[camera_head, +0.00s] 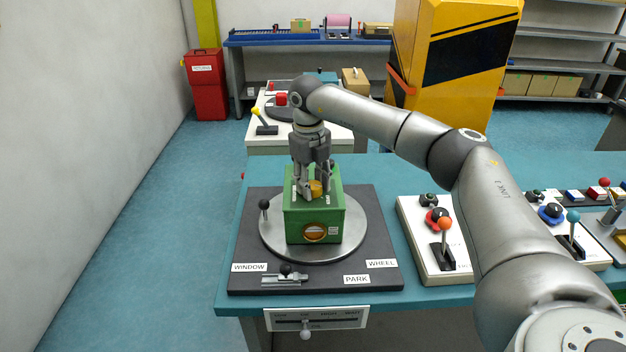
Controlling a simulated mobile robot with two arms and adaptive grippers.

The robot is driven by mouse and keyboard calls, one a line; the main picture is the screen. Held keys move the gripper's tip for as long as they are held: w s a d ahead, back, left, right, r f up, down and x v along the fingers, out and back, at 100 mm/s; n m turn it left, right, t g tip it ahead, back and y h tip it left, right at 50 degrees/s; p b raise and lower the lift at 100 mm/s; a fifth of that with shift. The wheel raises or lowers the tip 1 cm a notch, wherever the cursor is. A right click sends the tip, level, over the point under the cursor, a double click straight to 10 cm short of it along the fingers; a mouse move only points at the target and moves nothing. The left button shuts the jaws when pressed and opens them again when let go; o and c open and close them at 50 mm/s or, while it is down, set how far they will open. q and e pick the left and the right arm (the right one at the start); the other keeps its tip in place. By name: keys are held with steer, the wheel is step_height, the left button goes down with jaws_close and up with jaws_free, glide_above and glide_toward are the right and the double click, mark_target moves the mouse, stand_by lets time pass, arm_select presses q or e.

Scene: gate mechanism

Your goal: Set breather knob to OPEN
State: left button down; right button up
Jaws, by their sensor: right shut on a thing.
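A green box (300,223) stands on a round grey turntable (270,246) set in a dark base plate. A yellow knob (315,188) sits on the box's top, with small white labels beside it. This appears to be the breather knob; its exact setting is too small to read. My right gripper (314,190) points straight down over the box top, its fingers shut around the yellow knob. A round orange-brown window (314,233) shows on the box's front face. My left gripper is not in view.
The base plate (330,283) carries WINDOW, PARK and WHEEL labels, a front slider (285,277) and a black-knobbed post (264,207). A white panel with levers (422,264) stands to the right under my arm. A slider panel (318,319) hangs on the table's front edge.

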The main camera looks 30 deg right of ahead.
steer(key=shift+w+m+p, duration=0.1)
steer(key=shift+m+p, duration=0.35)
steer(key=shift+m, duration=1.65)
steer(key=shift+r, duration=0.1)
steer(key=o, duration=1)
steer(key=shift+r, duration=0.15)
steer(key=r, duration=1.1)
steer(key=shift+w+a+r, duration=0.15)
steer(key=shift+a+r, duration=0.1)
steer(key=shift+a, duration=0.05)
